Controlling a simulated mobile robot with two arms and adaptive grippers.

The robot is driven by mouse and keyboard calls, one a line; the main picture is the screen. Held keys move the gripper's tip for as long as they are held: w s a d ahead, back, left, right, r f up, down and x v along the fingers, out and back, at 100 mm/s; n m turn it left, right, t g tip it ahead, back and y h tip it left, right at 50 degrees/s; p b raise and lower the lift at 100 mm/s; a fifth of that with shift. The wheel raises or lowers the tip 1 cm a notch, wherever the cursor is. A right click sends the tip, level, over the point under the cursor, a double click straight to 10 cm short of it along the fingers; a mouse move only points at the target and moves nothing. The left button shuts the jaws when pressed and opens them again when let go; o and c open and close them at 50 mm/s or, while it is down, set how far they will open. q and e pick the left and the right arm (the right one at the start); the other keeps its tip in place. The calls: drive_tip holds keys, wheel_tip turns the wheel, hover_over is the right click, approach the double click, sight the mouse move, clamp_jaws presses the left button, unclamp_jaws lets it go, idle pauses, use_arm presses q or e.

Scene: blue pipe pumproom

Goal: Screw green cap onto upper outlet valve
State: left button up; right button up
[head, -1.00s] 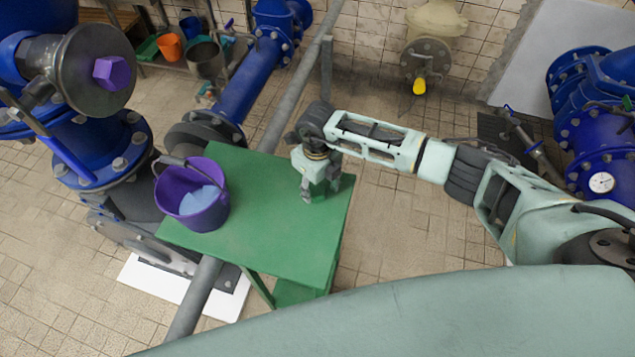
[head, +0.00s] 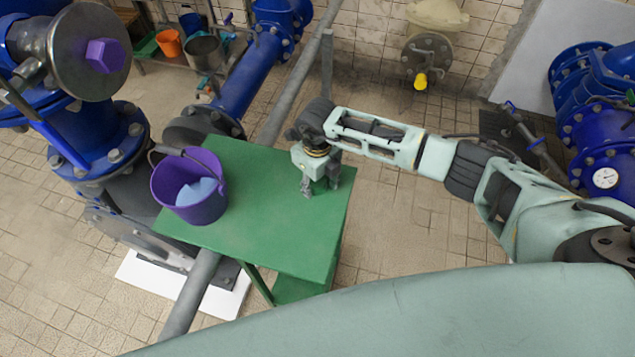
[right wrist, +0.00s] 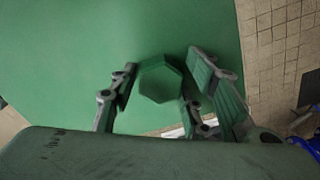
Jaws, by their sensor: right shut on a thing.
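The green cap (right wrist: 160,82) is six-sided and shows between the fingers of my right gripper in the right wrist view. My right gripper (head: 321,187) points down at the right side of the green table (head: 265,235) and is shut on the cap. In the right wrist view its fingers (right wrist: 165,88) stand on either side of the cap, just over the green tabletop. A valve (head: 60,60) with a purple six-sided cap (head: 106,55) stands at the upper left. I cannot tell which valve is the upper outlet. My left gripper is out of view.
A purple bucket (head: 204,205) with light blue contents stands at the table's left side. Blue pipework (head: 248,85) and a grey pipe (head: 284,110) run behind the table. A yellow-tipped outlet (head: 421,80) is at the back wall. Tiled floor right of the table is clear.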

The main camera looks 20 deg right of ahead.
drive_tip(key=shift+s+f, duration=0.4)
drive_tip(key=shift+f, duration=0.15)
drive_tip(key=c, duration=0.4)
drive_tip(key=shift+o, duration=0.2)
drive_tip(key=shift+w+r+p, duration=0.25)
drive_tip(key=shift+r+p, duration=0.55)
drive_tip(key=shift+r, duration=0.05)
wheel_tip(320, 180, up, 5)
drive_tip(key=p, duration=0.3)
drive_tip(key=shift+w+f, duration=0.1)
drive_tip(key=shift+f, duration=0.1)
